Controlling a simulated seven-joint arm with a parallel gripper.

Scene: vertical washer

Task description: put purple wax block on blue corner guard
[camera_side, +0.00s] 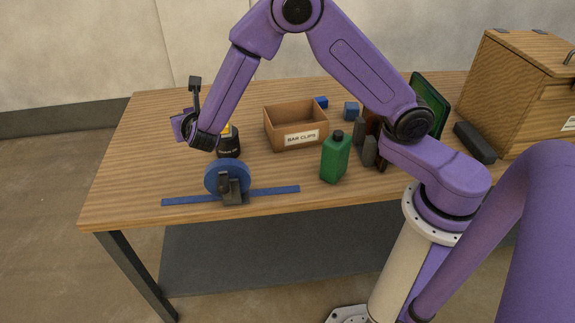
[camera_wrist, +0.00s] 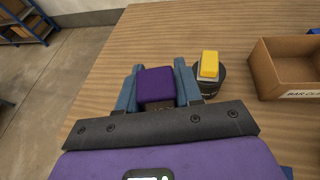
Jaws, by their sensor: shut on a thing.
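The purple wax block (camera_wrist: 157,84) is between the two blue-grey fingers of my gripper (camera_wrist: 158,92) in the wrist view, and the fingers are shut on it. In the side view my gripper (camera_side: 190,124) is at the left part of the table, beside a black round pot; the block cannot be told apart clearly from my purple arm there. I cannot tell for sure which thing is the blue corner guard: two small blue pieces, one (camera_side: 321,102) and another (camera_side: 351,110), lie behind and right of the open box.
A yellow block (camera_wrist: 209,63) sits on the black pot (camera_side: 229,147). A blue disc (camera_side: 226,177) stands upright over a blue strip (camera_side: 275,190) at the front. A bar clips box (camera_side: 296,137), a green bottle (camera_side: 335,158) and a wooden cabinet (camera_side: 515,85) stand to the right.

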